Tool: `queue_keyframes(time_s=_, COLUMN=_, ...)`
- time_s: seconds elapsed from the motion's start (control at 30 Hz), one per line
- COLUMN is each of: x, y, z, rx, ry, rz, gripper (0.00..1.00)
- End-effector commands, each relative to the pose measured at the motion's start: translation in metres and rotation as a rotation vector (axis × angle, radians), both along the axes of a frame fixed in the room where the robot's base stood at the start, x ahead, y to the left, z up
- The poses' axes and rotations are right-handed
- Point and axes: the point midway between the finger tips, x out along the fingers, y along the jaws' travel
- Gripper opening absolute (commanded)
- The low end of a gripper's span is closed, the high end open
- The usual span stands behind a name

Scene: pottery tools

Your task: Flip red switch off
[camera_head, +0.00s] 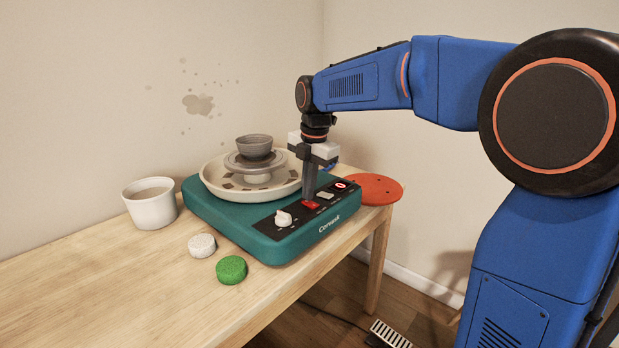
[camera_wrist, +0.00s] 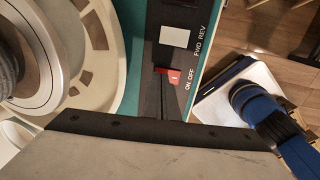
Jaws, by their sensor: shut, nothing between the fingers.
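The red switch (camera_head: 312,206) sits on the black control panel (camera_head: 298,212) at the front of the teal pottery wheel (camera_head: 252,239). It also shows in the wrist view (camera_wrist: 174,78), beside the printed words "ON OFF". My gripper (camera_head: 309,199) is shut and empty, pointing down with its fingertips at the red switch. In the wrist view the dark fingers lie just left of the switch and cover part of it. I cannot tell whether they touch it, or which way the switch is tipped.
A white FWD REV switch (camera_head: 325,195), a red-marked display (camera_head: 341,186) and a white knob (camera_head: 283,218) share the panel. A grey bowl (camera_head: 254,146) stands on the wheel. A white cup (camera_head: 150,207), a white disc (camera_head: 202,245) and a green disc (camera_head: 231,269) are left on the table.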

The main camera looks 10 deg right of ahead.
Motion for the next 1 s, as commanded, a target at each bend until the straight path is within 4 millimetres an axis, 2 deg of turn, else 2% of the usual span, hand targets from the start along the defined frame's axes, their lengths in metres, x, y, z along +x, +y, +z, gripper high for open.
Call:
queue_keyframes(time_s=0.57, x=0.0028, y=0.0020, z=-0.0119, rx=-0.001, ry=0.001, rz=0.000, gripper=0.00)
queue_keyframes(time_s=1.0, x=-0.0021, y=-0.0015, z=-0.0111, rx=-0.001, ry=0.004, rz=-0.001, gripper=0.00)
